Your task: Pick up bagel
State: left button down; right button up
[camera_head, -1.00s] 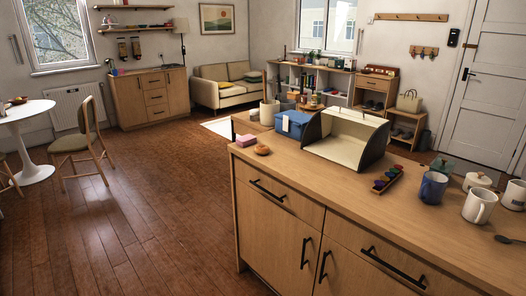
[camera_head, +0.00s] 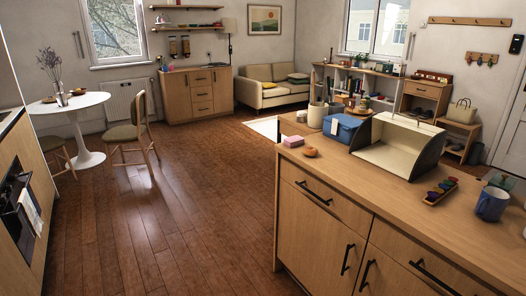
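The bagel (camera_head: 310,152) is small, round and golden brown. It lies on the wooden counter top (camera_head: 400,205) near its far left corner. Neither of my grippers shows in the head view.
A blue box (camera_head: 342,127) stands behind the bagel. A tray of coloured pots (camera_head: 441,190) and a blue mug (camera_head: 491,204) stand farther right. An oven (camera_head: 20,205) is at the left edge. The wooden floor (camera_head: 165,220) left of the counter is clear.

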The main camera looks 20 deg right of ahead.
aim_at(311, 151)
jog(key=u, duration=0.05)
jog(key=i, duration=3.7)
jog(key=z, duration=1.45)
